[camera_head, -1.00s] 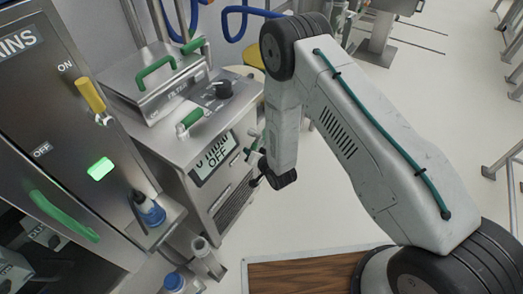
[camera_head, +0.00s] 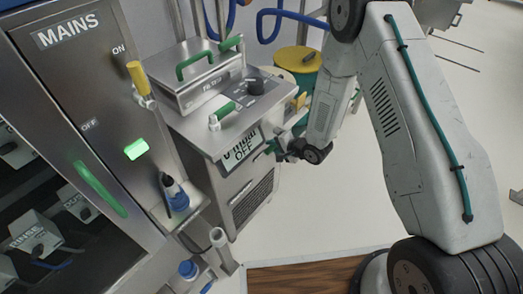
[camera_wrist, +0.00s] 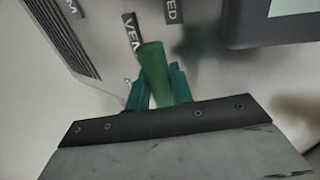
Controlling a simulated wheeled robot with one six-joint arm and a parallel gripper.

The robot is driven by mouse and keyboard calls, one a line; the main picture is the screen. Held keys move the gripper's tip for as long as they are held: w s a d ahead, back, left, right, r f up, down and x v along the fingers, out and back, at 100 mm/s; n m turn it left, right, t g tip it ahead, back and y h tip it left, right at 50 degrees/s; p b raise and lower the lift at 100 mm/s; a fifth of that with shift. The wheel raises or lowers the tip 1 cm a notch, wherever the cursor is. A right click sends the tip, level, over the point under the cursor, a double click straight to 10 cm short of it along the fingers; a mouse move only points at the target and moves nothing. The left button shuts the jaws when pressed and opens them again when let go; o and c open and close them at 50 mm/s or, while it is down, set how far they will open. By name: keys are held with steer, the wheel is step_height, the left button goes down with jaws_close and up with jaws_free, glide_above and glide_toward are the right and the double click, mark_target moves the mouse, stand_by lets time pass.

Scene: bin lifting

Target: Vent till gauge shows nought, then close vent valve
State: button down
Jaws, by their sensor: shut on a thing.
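The green vent valve handle (camera_wrist: 152,58) stands up between the teal fingers of my gripper (camera_wrist: 158,78) in the wrist view. The fingers are shut on it. A partly hidden label beginning "VEN" (camera_wrist: 131,32) is beside it. In the head view my gripper (camera_head: 278,149) is at the right of the steel cabinet's front, and the handle is hard to make out there. The gauge display (camera_head: 243,152) on that cabinet shows "mbar" and "OFF"; the character before "mbar" looks like a 0 but is blurred and slanted.
The steel cabinet has a box with a green handle (camera_head: 195,65), a black knob (camera_head: 256,87) and another green lever (camera_head: 222,112) on top. At left is a MAINS cabinet with a yellow lever (camera_head: 139,78) and a lit green lamp (camera_head: 136,149).

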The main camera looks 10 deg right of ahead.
steer(key=shift+r, duration=0.1)
stand_by(0.4)
steer(key=c, duration=1.6)
jaws_free()
steer(key=shift+o, duration=0.2)
steer(key=v, duration=0.7)
steer(key=shift+d+r, duration=0.3)
steer(key=shift+d, duration=0.05)
steer(key=shift+s, duration=0.15)
